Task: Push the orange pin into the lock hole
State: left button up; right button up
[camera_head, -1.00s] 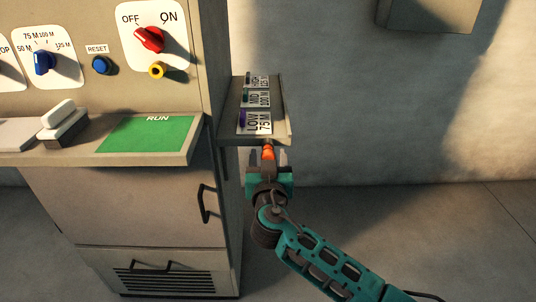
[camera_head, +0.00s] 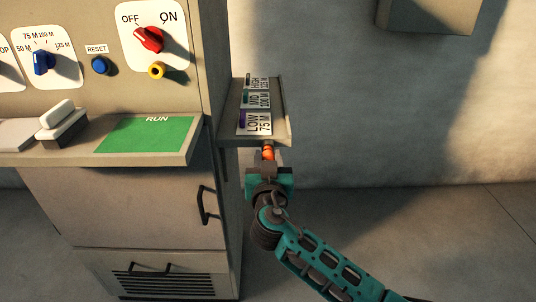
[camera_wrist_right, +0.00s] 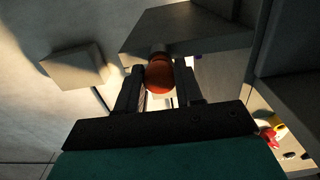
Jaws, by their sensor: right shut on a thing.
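The orange pin (camera_head: 268,154) is at the front edge of the side shelf, with its round orange head toward my gripper. My right gripper (camera_head: 267,167) is shut on the orange pin. In the right wrist view the pin's head (camera_wrist_right: 159,76) sits between the fingers, and its dark far end meets the shelf's edge; I cannot tell whether it is still seated there. A yellow ring with a dark centre (camera_head: 157,70), which looks like the lock hole, is on the panel below the red OFF/ON switch (camera_head: 149,39). My left gripper is not in view.
The side shelf (camera_head: 228,129) carries tags marked LOW, MID and HIGH. The cabinet's ledge with a green RUN plate (camera_head: 147,134) juts out left of my arm. A grey wall box (camera_head: 428,14) is at the upper right. Open room lies right of the shelf.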

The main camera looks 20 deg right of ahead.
grip_shut()
jog(key=shift+v, duration=0.8)
jog(key=shift+b+v, duration=0.5)
jog(key=shift+v, duration=1.4)
jog(key=shift+b+v, duration=0.45)
jog(key=shift+v, duration=1.55)
